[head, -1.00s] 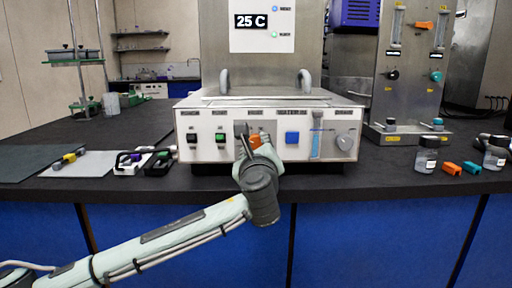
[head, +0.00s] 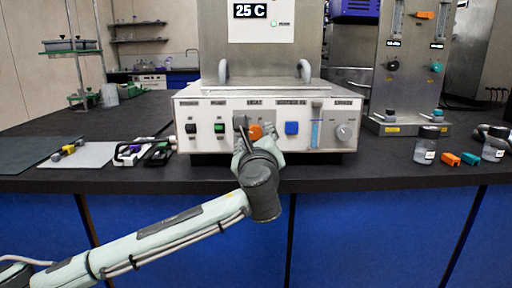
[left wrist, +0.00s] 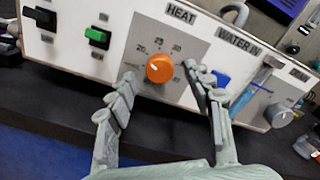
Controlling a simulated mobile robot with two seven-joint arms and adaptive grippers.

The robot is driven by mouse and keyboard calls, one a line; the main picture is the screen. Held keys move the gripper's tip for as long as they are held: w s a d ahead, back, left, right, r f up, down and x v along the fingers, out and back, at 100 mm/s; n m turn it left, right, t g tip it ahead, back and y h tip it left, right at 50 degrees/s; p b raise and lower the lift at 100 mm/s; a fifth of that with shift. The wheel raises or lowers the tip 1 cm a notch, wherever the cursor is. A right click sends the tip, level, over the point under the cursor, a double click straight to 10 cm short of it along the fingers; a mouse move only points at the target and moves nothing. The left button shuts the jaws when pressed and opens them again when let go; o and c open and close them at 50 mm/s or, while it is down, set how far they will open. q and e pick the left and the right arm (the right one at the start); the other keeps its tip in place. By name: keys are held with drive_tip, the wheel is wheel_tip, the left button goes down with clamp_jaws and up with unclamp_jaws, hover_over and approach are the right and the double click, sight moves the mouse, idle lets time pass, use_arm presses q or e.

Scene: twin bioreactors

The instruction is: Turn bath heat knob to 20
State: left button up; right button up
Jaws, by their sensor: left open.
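The orange bath heat knob (head: 255,131) is on the front panel of the bath unit, under the HEAT label. In the left wrist view the knob (left wrist: 159,68) has a pale mark, and the printed numbers 20, 25 and 30 stand around its upper side. I cannot read the mark's exact setting. The display (head: 249,11) above reads 25 C. My left gripper (left wrist: 159,72) is open, with one finger on each side of the knob and gaps visible between. In the head view my left gripper (head: 248,143) partly covers the knob's surroundings. My right gripper is not in view.
The bench strip before the panel is clear.

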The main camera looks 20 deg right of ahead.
use_arm(q)
drive_tip(key=v, duration=1)
drive_tip(key=shift+s, duration=0.25)
drive_tip(key=shift+a, duration=0.1)
drive_tip(key=a+f+n+g+y, duration=0.1)
drive_tip(key=a+f+n+g, duration=0.2)
drive_tip(key=a+f+n, duration=0.55)
drive_tip(key=a+f+n+g+y, duration=0.25)
drive_tip(key=a+f+n, duration=0.2)
drive_tip(key=f, duration=0.75)
drive_tip(key=a+f+n+g+y, duration=0.1)
drive_tip(key=a+f+n+g, duration=0.2)
drive_tip(key=a+f+n, duration=0.6)
drive_tip(key=s+a+f+n+g+y+p, duration=0.1)
drive_tip(key=s+a+f+n+g, duration=0.5)
drive_tip(key=s+a+f, duration=1.5)
drive_tip(key=s+f+n+y, duration=0.1)
drive_tip(key=s+n, duration=0.1)
drive_tip(key=shift+s+f+n, duration=0.15)
drive_tip(key=shift+s+n, duration=0.2)
drive_tip(key=shift+n, duration=0.05)
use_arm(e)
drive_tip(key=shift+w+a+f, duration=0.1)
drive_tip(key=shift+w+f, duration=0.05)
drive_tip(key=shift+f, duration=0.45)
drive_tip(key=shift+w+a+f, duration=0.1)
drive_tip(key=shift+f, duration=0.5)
